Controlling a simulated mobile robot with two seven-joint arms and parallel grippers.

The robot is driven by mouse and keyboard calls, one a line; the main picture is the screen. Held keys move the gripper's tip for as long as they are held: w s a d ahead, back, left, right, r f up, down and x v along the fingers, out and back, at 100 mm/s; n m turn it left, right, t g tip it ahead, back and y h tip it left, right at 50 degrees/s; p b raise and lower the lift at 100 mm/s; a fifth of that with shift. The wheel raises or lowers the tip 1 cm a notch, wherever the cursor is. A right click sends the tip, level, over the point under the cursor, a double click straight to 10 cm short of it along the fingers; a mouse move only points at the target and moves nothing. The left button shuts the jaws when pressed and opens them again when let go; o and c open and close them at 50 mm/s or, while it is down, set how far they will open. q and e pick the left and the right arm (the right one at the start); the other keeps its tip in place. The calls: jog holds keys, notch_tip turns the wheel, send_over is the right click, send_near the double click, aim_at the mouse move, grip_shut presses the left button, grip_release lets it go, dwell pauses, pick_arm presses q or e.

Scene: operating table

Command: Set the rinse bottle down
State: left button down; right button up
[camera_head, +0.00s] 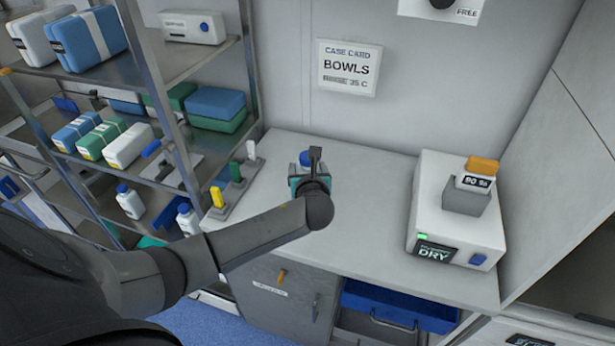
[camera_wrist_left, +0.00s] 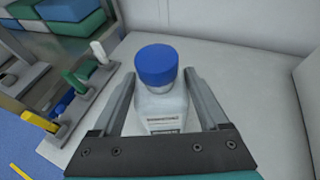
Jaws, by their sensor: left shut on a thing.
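The rinse bottle (camera_wrist_left: 162,106) is white with a blue cap and a printed label. In the left wrist view it stands between the two fingers of my left gripper (camera_wrist_left: 160,100), which is shut on it. In the head view my left gripper (camera_head: 308,175) is over the white counter (camera_head: 365,220), and only the blue cap (camera_head: 306,158) shows behind it. The wrist hides the bottle's lower part, so I cannot tell whether its base touches the counter. My right gripper is not in view.
A rack with yellow, green and white upright pieces (camera_head: 236,185) stands left of the gripper. A white dryer unit (camera_head: 450,225) stands on the right of the counter. The counter between them is clear. A metal shelf (camera_head: 190,60) with packs and bottles borders the left.

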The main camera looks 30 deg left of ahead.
pick_arm(q)
jog(key=shift+f, duration=1.05)
jog(key=shift+c, duration=1.8)
grip_release()
jog(key=shift+f, duration=0.2)
jog(key=o, duration=0.4)
jog(key=shift+c, duration=0.2)
jog(key=p+v, duration=0.1)
jog(key=v, duration=1.1)
jog(key=shift+p, duration=0.4)
